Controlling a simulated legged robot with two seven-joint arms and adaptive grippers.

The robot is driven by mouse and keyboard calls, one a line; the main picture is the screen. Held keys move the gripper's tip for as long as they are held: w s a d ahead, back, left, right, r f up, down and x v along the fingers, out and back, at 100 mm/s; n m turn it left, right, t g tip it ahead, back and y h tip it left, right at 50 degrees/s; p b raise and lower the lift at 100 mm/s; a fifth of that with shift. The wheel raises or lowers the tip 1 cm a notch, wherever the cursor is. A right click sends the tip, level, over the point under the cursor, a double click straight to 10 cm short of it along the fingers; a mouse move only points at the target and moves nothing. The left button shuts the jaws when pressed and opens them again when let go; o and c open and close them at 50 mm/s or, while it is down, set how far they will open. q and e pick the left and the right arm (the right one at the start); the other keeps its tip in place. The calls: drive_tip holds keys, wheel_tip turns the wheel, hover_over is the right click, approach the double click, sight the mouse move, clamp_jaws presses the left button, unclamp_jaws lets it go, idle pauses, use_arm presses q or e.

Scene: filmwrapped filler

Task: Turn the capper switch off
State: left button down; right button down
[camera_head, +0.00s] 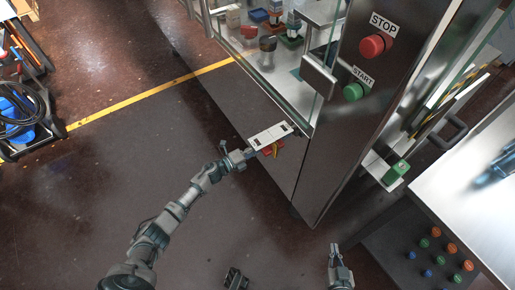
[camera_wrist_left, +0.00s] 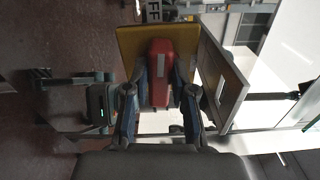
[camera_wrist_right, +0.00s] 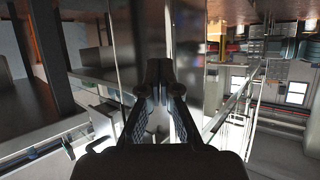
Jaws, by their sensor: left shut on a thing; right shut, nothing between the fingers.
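The capper switch is a red handle (camera_wrist_left: 160,75) on a yellow plate (camera_wrist_left: 130,48), seen in the left wrist view. Its red and yellow parts also show in the head view (camera_head: 274,148), low on the machine under a white label box (camera_head: 270,136). My left gripper (camera_head: 249,153) is shut on the red handle, with one finger on each side of it in the left wrist view (camera_wrist_left: 160,90). Part of a label with the letters FF shows just beyond the plate. My right gripper (camera_head: 335,246) is shut and empty, away from the switch; its fingers meet in the right wrist view (camera_wrist_right: 158,72).
The machine's dark panel carries a red STOP button (camera_head: 376,45) and a green START button (camera_head: 354,91). A glass-sided enclosure (camera_head: 270,65) stands left of it.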

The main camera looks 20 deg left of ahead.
use_arm(q)
drive_tip(key=shift+w+a+n, duration=0.1)
drive_tip(key=shift+a+n, duration=0.15)
drive_tip(key=shift+n, duration=0.45)
use_arm(e)
drive_tip(key=shift+s+d+f+g, duration=0.25)
drive_tip(key=shift+s+f+g, duration=0.25)
drive_tip(key=shift+f, duration=0.05)
use_arm(q)
drive_tip(key=c, duration=1.2)
unclamp_jaws()
drive_tip(key=shift+c, duration=0.2)
drive_tip(key=shift+o, duration=1.4)
drive_tip(key=shift+w+f, duration=0.1)
drive_tip(key=shift+f, duration=0.1)
use_arm(e)
drive_tip(key=shift+w+a+f, duration=0.1)
drive_tip(key=shift+w+a, duration=0.05)
drive_tip(key=shift+w, duration=0.05)
